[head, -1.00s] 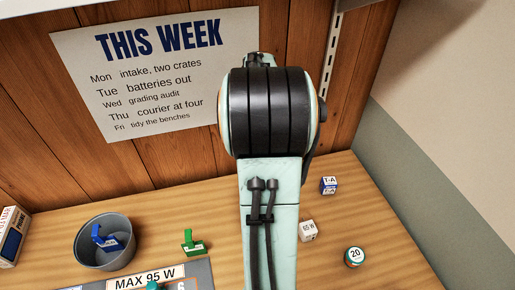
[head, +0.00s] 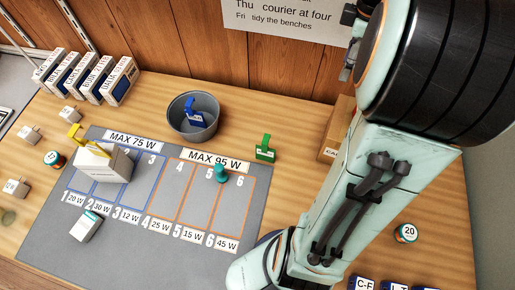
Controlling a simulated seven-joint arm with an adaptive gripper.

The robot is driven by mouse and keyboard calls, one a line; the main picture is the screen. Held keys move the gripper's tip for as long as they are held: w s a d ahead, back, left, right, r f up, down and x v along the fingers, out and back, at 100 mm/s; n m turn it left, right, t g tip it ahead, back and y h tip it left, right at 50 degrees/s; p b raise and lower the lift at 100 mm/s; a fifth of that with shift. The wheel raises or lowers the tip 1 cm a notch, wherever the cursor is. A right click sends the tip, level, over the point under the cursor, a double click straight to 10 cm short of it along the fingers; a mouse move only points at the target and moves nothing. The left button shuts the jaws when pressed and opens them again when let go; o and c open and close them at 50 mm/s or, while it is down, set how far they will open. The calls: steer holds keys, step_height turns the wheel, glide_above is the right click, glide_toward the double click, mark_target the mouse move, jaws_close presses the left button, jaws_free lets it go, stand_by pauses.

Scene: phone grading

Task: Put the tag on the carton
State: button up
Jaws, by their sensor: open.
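A brown carton (head: 338,133) stands at the back of the bench, partly hidden by my arm; its label shows only "CA". Several tag-like clips are in view, and I cannot tell which one the task means. A green one (head: 265,149) stands on the wood left of the carton. A blue one (head: 194,114) is in the grey bin (head: 206,137). A yellow one (head: 76,134) is at the pale box (head: 118,166) on the mat. My arm crosses the right side; my gripper is out of view below the frame.
Several upright boxes (head: 90,78) stand back left. A round "20" piece (head: 405,233) lies right of my arm.

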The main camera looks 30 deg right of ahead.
steer(key=a+m, duration=0.2)
steer(key=a, duration=1.3)
steer(key=s+a+f+m, duration=0.4)
steer(key=s+a+f, duration=0.2)
steer(key=s+a, duration=0.3)
steer(key=a, duration=0.2)
steer(key=shift+s+a+m+y, duration=0.3)
